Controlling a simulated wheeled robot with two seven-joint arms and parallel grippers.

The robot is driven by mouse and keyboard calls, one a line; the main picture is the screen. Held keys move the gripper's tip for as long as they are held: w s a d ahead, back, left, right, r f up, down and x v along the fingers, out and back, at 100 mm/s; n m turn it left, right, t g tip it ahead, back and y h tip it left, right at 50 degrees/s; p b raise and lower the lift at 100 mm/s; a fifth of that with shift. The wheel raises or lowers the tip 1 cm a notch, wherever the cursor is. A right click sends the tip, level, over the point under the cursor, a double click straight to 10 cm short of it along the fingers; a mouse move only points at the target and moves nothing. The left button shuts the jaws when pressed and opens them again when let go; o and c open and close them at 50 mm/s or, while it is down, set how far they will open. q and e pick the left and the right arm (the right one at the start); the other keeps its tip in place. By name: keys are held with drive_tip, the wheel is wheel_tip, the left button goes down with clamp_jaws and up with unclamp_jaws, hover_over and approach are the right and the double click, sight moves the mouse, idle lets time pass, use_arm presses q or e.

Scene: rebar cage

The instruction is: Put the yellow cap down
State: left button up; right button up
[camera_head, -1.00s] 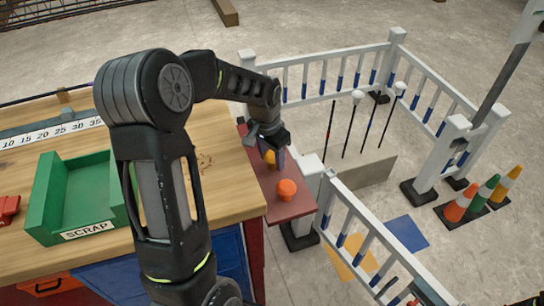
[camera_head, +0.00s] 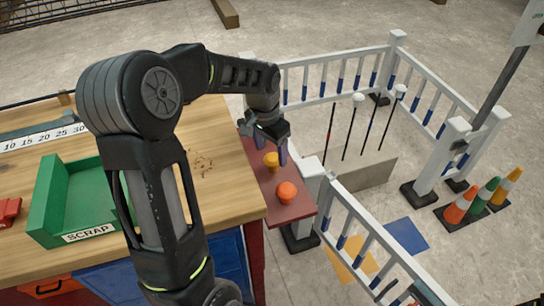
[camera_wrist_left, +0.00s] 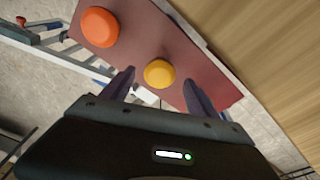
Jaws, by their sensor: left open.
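The yellow cap (camera_head: 271,161) stands on the dark red board (camera_head: 268,188) at the bench's right edge. In the left wrist view the yellow cap (camera_wrist_left: 159,73) lies between and just beyond the fingertips, with a gap on either side. My left gripper (camera_head: 271,146) is open and empty, right behind the cap; its fingers also show in the left wrist view (camera_wrist_left: 158,84). An orange cap (camera_head: 288,192) stands on the same board, nearer the front; it also shows in the left wrist view (camera_wrist_left: 100,27). My right gripper is not in view.
A green SCRAP tray (camera_head: 75,200) sits on the wooden bench (camera_head: 215,190). White railings (camera_head: 365,220) stand close to the board's right side, with several rods capped in white or bare inside. Traffic cones (camera_head: 480,195) stand at the far right.

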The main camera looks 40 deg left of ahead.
sight(269, 160)
use_arm(q)
wheel_tip(269, 160, up, 8)
drive_tip(key=shift+s+f, duration=0.2)
drive_tip(key=shift+s, duration=0.25)
